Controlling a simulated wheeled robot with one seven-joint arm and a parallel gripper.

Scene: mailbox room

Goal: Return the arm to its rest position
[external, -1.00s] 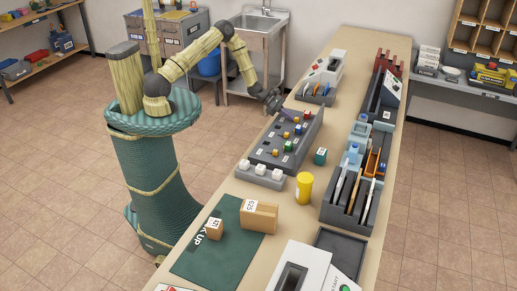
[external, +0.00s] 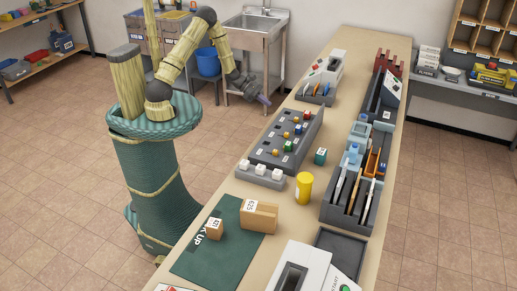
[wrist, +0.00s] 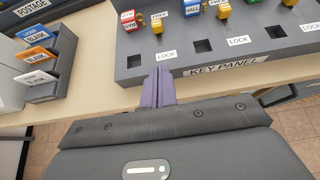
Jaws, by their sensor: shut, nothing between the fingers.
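My gripper (external: 264,100) is at the end of my raised, bent arm, off the left edge of the long counter (external: 233,189) in the external view. In the wrist view its purple fingers (wrist: 159,87) are pressed together with nothing between them. They point toward the front of the grey key panel (wrist: 185,68), apart from it in the external view. The panel (external: 262,155) lies on the counter with coloured keys in it.
A metal sink (external: 254,22) and a blue bin (external: 208,62) stand behind my arm. White blocks (external: 260,168), a yellow cylinder (external: 304,188) and cardboard boxes (external: 262,218) sit on the counter. The tiled floor left of my base is clear.

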